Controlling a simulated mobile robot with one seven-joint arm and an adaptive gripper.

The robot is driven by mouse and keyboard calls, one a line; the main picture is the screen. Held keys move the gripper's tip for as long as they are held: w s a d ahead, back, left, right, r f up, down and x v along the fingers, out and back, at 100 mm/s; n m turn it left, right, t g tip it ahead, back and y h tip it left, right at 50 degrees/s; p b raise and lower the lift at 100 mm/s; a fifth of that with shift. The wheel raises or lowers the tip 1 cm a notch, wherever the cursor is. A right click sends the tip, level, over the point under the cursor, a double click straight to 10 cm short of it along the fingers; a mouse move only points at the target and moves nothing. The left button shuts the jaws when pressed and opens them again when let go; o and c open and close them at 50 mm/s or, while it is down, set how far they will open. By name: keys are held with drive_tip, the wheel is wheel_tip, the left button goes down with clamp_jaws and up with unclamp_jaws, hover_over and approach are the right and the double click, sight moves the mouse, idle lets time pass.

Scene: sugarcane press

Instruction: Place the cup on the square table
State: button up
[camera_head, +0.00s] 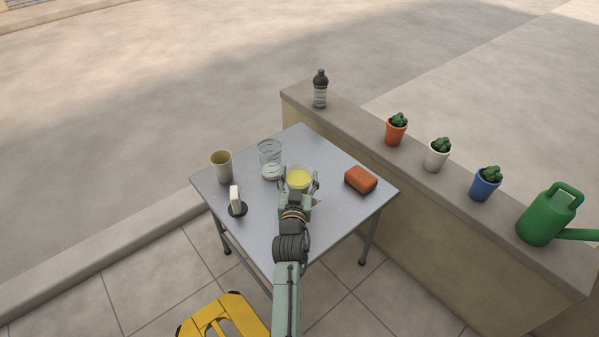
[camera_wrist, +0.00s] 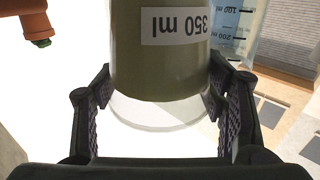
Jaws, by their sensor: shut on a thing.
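My gripper (camera_head: 299,188) is shut on a clear cup (camera_head: 299,178) with yellow liquid in it. The cup is upright over the middle of the grey square table (camera_head: 338,216). In the wrist view the cup (camera_wrist: 160,75) shows upside down, with a "350 ml" label and a clear base, between the two dark fingers (camera_wrist: 160,115). I cannot tell whether its base touches the table top.
On the table are a clear beaker (camera_head: 270,160) behind left of the cup, a beige cup (camera_head: 221,167), a white block on a dark disc (camera_head: 236,200) and a red-brown block (camera_head: 361,179). A wall (camera_head: 350,122) with a bottle, pots and a green watering can stands right. A yellow stool (camera_head: 225,318) is in front.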

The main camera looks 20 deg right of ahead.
drive_tip(key=shift+r, duration=0.2)
drive_tip(key=shift+f, duration=0.2)
drive_tip(key=o, duration=1.4)
